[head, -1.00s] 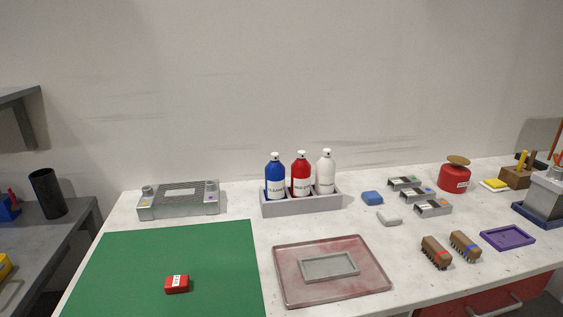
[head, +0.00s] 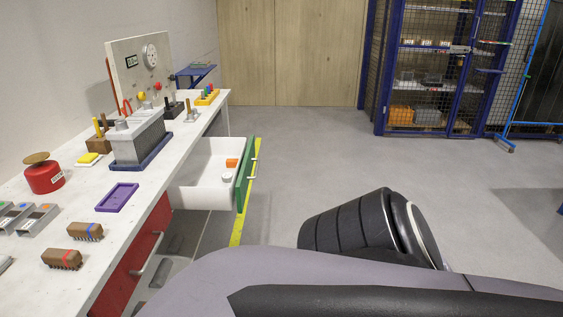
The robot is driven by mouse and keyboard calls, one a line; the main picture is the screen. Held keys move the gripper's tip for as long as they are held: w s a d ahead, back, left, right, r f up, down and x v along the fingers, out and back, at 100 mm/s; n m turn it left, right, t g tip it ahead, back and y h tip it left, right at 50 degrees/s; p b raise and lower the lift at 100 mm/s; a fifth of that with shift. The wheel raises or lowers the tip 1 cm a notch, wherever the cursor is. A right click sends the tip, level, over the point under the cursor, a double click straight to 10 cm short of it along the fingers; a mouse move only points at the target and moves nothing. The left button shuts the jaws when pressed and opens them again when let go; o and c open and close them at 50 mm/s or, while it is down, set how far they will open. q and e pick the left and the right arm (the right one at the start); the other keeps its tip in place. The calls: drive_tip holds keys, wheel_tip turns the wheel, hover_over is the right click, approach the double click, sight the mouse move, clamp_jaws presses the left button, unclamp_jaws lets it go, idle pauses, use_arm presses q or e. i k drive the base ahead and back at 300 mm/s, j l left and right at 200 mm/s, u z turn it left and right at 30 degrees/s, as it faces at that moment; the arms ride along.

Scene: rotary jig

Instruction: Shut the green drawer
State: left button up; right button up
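The green drawer (head: 244,176) stands pulled out from the front of the white bench. Its green front has a light handle (head: 253,167) and faces right, over the floor. Inside its white box lie an orange block (head: 232,162) and a small white round thing (head: 227,177). A large grey and black arm part of mine fills the bottom of the view, apart from the drawer in the picture. Neither gripper shows.
The red drawer (head: 133,266) below the near bench edge looks shut. On the bench (head: 150,196) are a purple tray (head: 117,197), two brown brushes, a red scale (head: 43,175) and a grey block on a blue base (head: 141,142). The floor (head: 310,150) beyond the open drawer is clear.

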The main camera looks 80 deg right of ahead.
sight(198, 184)
drive_tip(key=z, duration=2.2)
drive_tip(key=i+u, duration=0.1)
drive_tip(key=u, duration=0.45)
drive_tip(key=i+l+u, duration=0.55)
drive_tip(key=i+l, duration=0.15)
drive_tip(key=l, duration=0.15)
drive_tip(key=i+l+u, duration=0.1)
drive_tip(key=l, duration=0.2)
drive_tip(key=i+l, duration=0.3)
drive_tip(key=l, duration=0.35)
drive_tip(key=i+u, duration=0.05)
